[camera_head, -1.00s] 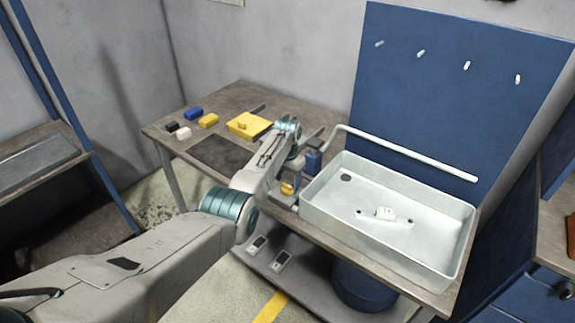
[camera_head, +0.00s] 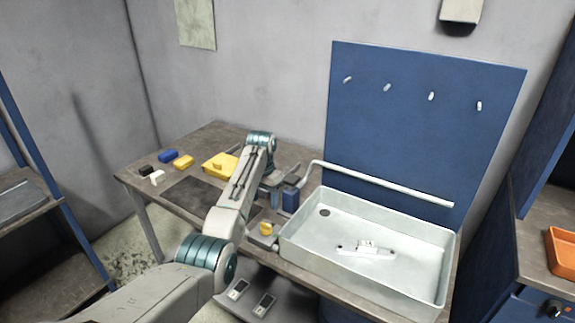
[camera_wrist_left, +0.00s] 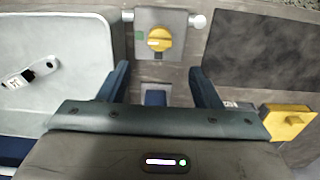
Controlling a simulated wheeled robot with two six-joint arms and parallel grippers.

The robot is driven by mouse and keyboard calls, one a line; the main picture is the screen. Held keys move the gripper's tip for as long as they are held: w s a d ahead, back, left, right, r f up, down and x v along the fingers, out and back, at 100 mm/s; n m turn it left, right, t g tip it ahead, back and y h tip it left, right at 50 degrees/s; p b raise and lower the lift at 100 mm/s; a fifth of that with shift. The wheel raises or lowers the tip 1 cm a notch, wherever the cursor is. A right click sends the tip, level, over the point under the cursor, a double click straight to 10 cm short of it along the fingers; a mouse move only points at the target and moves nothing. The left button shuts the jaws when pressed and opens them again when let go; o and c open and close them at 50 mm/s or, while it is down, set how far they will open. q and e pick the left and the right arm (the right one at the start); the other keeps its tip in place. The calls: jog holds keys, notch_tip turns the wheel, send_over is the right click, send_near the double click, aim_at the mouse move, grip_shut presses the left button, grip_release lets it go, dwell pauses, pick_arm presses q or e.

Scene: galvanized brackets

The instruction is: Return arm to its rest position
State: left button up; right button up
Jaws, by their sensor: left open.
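My left arm comes in from the lower left of the head view. Its gripper (camera_head: 270,192) points down over the workbench, just left of the white basin. In the left wrist view the two dark blue fingers (camera_wrist_left: 160,82) stand wide apart with nothing held between them. Below and beyond them is a grey fixture (camera_wrist_left: 178,20) with a round yellow knob (camera_wrist_left: 160,38), apart from the fingers. A pale bracket (camera_head: 366,248) lies in the basin, clear of the gripper; it also shows in the left wrist view (camera_wrist_left: 30,73). My right gripper is not in view.
The white basin (camera_head: 290,238) stands on the bench (camera_head: 140,175) before a blue pegboard (camera_head: 420,150). A dark mat (camera_head: 195,193), a yellow box (camera_head: 218,166) and several small blocks lie left of the arm. An orange bin (camera_head: 562,250) is far right.

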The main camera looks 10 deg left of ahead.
pick_arm(q)
jog(key=s+a+f+n+t, duration=0.1)
jog(key=s+a+f, duration=0.1)
jog(key=s+f, duration=0.85)
jog(key=s+a+f+n+t, duration=0.1)
jog(key=s+a+f, duration=0.2)
jog(key=s+f, duration=0.75)
jog(key=s+r+t, duration=0.1)
jog(key=s+r, duration=0.3)
jog(key=s, duration=0.6)
jog(key=s+r+n, duration=0.1)
jog(key=s+r, duration=0.2)
jog(key=s, duration=0.7)
jog(key=s+r+t, duration=0.1)
jog(key=s+r, duration=0.3)
jog(key=s, duration=0.7)
notch_tip(320, 180, down, 35)
jog(key=a+g+b, duration=0.2)
jog(key=a+b, duration=0.1)
jog(key=b, duration=0.1)
jog(key=s+f+b, duration=0.3)
jog(key=s+f, duration=1.5)
jog(key=f, duration=0.4)
jog(key=shift+a+n+g+y, duration=0.3)
jog(key=shift+n+g+y, duration=0.1)
